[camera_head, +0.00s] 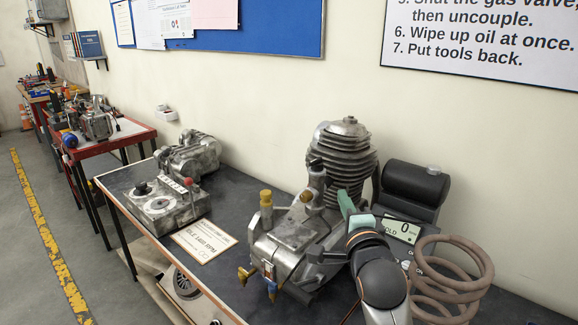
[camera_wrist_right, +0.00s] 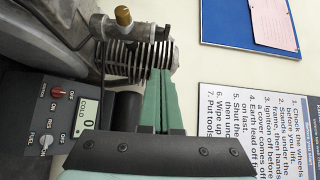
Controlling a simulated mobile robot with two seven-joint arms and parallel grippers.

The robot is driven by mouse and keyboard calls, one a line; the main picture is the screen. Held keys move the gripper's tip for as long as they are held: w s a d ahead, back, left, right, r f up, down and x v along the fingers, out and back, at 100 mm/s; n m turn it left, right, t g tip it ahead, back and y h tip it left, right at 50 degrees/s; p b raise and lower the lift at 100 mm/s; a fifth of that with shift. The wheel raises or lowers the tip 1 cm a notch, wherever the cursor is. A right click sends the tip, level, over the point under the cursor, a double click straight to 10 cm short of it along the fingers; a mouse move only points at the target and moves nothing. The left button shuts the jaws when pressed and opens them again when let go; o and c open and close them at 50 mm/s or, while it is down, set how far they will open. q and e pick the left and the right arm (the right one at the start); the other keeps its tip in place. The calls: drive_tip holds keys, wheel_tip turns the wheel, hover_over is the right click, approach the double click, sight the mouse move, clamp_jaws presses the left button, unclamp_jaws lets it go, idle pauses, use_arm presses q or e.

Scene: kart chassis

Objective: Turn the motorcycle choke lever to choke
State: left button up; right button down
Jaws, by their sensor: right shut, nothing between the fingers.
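A grey metal motorcycle engine (camera_head: 342,165) with a finned cylinder stands on the dark bench. A brass-capped fitting (camera_head: 266,197) rises at its left side, and brass-coloured small parts (camera_head: 243,275) stick out at its lower front. I cannot tell which part is the choke lever. My right gripper (camera_head: 346,204) has green fingers and is in front of the engine's cylinder. In the right wrist view the fingers (camera_wrist_right: 160,75) are shut together and empty, their tips overlapping the fins; I cannot tell whether they touch. My left gripper is not in view.
A dark control box (camera_head: 402,228) with a display reading COLD 0 stands right of the engine, beside a brown coil (camera_head: 455,290). A grey metal unit (camera_head: 160,205) and a placard (camera_head: 204,240) lie to the left. The wall is close behind the bench.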

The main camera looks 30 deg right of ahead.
drive_tip(key=p, duration=0.2)
approach(317, 163)
drive_tip(key=w+d, duration=0.2)
drive_tip(key=d, duration=0.2)
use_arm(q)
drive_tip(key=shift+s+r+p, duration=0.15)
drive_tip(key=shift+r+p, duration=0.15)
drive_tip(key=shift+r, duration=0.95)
use_arm(e)
drive_tip(key=shift+w+a+f, duration=0.1)
drive_tip(key=shift+w+a, duration=0.35)
drive_tip(key=shift+w, duration=0.4)
drive_tip(key=shift+w+a, duration=0.4)
drive_tip(key=shift+w, duration=0.5)
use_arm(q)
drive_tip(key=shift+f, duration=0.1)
